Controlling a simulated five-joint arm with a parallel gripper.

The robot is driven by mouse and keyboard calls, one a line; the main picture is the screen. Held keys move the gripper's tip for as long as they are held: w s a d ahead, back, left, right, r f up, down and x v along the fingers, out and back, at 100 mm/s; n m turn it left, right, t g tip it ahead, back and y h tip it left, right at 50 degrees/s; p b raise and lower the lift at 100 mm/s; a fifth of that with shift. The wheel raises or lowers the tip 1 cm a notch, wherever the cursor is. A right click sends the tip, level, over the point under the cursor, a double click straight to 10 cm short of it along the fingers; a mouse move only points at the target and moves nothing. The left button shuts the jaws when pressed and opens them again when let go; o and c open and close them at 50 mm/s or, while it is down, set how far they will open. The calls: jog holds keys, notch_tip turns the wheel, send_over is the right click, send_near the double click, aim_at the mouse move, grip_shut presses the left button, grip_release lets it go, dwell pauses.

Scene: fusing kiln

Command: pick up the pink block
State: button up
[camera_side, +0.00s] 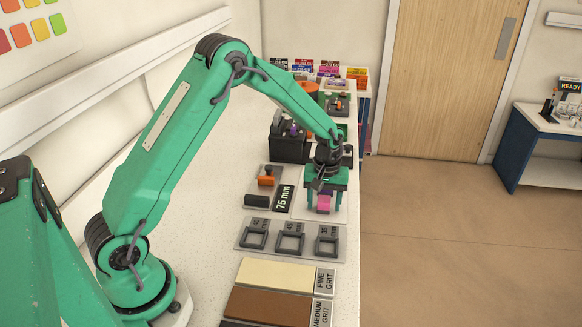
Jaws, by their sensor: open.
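The pink block (323,205) is small in the side view and sits on or just above a pale board on the worktop. My gripper (325,204) points down over it, with its green fingers on either side of the block. The fingers are open. The upper part of the block is hidden under the gripper, and I cannot tell whether either finger touches it.
A plate labelled 75 mm (285,197) lies left of my gripper, beside an orange-handled tool (267,178). A tray with several dark square frames (290,242) is nearer. Grit slabs (275,273) lie in front. A dark block-shaped holder (290,147) stands behind. The worktop's right edge is close.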

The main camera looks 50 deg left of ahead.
aim_at(324, 199)
jog(key=shift+f, duration=0.1)
dwell(0.4)
jog(key=c, duration=1.1)
jog(key=shift+r, duration=0.85)
notch_tip(324, 199, up, 2)
jog(key=shift+r, duration=0.2)
jog(key=s+d+r, duration=0.1)
jog(key=d+r, duration=0.1)
jog(key=d, duration=0.1)
jog(key=s+d+r, duration=0.2)
jog(key=d, duration=0.2)
jog(key=s+d+r, duration=0.2)
jog(key=d+r, duration=0.1)
jog(key=shift+s+d, duration=0.1)
jog(key=shift+d, duration=0.15)
